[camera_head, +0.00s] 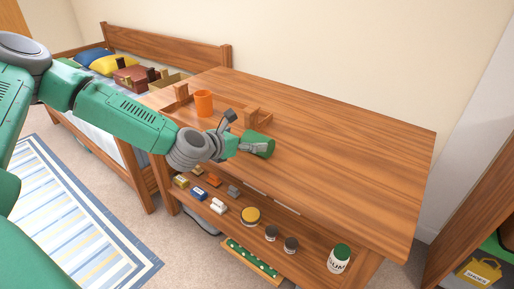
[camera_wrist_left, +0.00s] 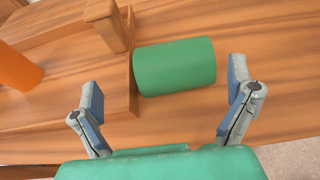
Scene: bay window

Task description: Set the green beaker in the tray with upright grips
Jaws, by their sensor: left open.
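The green beaker (camera_head: 260,144) seems to lie on its side on the table, just right of the wooden tray. It also shows in the left wrist view (camera_wrist_left: 176,66), its left end close against the tray's side wall; I cannot tell if they touch. The tray (camera_wrist_left: 131,62) has upright wooden grips at its two ends, one of them (camera_head: 251,117) near the beaker. My left gripper (camera_head: 241,133) is open at the beaker; in the left wrist view (camera_wrist_left: 165,84) its fingers are spread, with the beaker ahead between them, ungripped. My right gripper is not in view.
An orange cup (camera_head: 204,104) stands upright in the tray. The table (camera_head: 340,150) is bare to the right. A lower shelf holds small boxes, jars and a green-lidded can (camera_head: 339,258).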

